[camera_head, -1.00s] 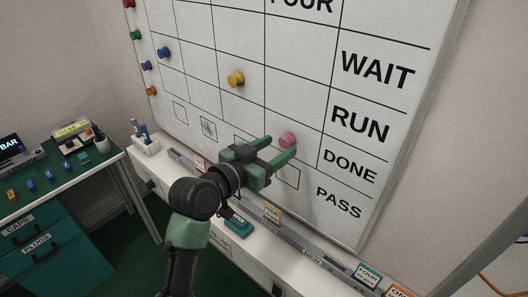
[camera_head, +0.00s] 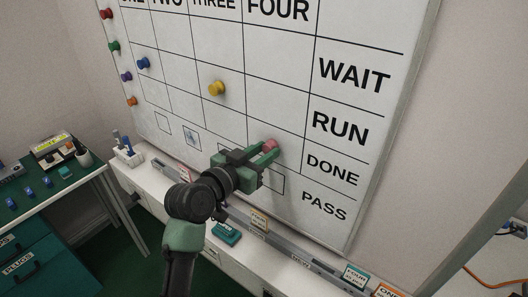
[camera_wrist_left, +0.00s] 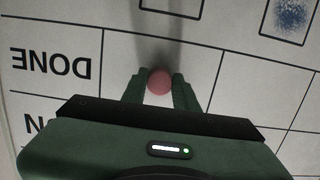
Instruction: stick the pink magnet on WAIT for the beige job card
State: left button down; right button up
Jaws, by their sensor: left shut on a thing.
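The pink magnet (camera_head: 270,145) is on the whiteboard (camera_head: 285,105), in the DONE row of column FOUR. My left gripper (camera_head: 267,152) is shut on it. The left wrist view shows the magnet (camera_wrist_left: 159,81) between the two fingertips, close to the board. The WAIT label (camera_head: 354,75) is at the upper right of the board, and the WAIT square under FOUR is empty. A beige card (camera_head: 259,219) stands on the rail below the board; its writing is too small to read. My right gripper is out of view.
A yellow magnet (camera_head: 217,88) and a blue magnet (camera_head: 143,63) sit on the board. Several magnets line its left edge. A teal block (camera_head: 227,233) lies on the white ledge. A teal FOUR card (camera_head: 355,276) and an orange card (camera_head: 388,290) stand at the right.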

pick_arm(q)
jog(key=shift+s+a, duration=0.1)
jog(key=shift+p+v, duration=0.35)
jog(key=shift+v, duration=0.95)
jog(key=shift+s+a+f, duration=0.15)
jog(key=shift+f, duration=0.05)
jog(key=shift+f+p+v, duration=0.2)
jog(key=shift+p+v, duration=0.15)
jog(key=shift+v, duration=1.1)
jog(key=shift+f+p+v, duration=0.2)
jog(key=shift+p+v, duration=0.1)
jog(key=shift+v, duration=1.1)
jog(key=shift+s, duration=0.1)
